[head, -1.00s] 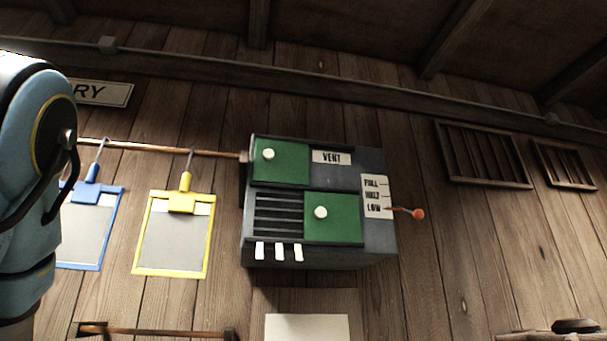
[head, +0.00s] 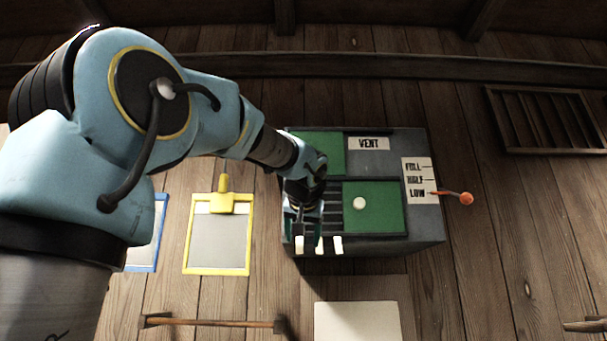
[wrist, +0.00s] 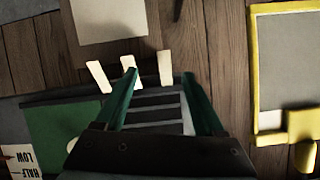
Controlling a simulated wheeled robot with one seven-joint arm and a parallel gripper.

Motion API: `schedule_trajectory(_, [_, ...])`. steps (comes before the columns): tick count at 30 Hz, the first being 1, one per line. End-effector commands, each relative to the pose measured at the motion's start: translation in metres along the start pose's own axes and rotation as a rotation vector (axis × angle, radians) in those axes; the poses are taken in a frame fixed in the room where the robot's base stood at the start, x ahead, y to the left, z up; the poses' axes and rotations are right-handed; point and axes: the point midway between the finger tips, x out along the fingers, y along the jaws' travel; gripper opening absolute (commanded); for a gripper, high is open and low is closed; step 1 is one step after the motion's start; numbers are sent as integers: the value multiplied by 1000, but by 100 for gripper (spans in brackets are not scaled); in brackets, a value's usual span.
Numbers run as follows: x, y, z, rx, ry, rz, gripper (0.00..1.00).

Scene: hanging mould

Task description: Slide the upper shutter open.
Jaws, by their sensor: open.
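The upper shutter (head: 322,148) is a green panel at the upper left of the grey vent box (head: 425,240). The arm covers its lower left part, and its white knob is hidden there. The lower shutter (head: 385,215), green with a white knob (head: 358,203), sits lower right, and it also shows in the wrist view (wrist: 62,130). My gripper (head: 308,232) is open and empty, in front of the dark slats left of the lower shutter and below the upper one. In the wrist view its fingers (wrist: 160,76) stand apart over the slats (wrist: 145,114) near pale tabs.
An orange-tipped lever (head: 466,198) sticks out on the right by LOW. Pale tabs (head: 337,244) hang under the slats.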

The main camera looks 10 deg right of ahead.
Motion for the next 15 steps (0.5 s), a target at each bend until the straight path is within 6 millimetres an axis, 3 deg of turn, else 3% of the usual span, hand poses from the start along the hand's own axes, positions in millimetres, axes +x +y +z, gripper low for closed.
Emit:
schedule_trajectory(1, [-35, 0, -49, -23, 88, 1, 71])
schedule_trajectory(3, [-78, -8, -100, -67, 191, -9, 71])
schedule_trajectory(6, [-133, -24, -151, -131, 309, -21, 71])
schedule_trajectory(10, [-179, -41, -186, -197, 400, -30, 71])
schedule_trajectory(15, [-193, -50, -200, -225, 432, -36, 71])
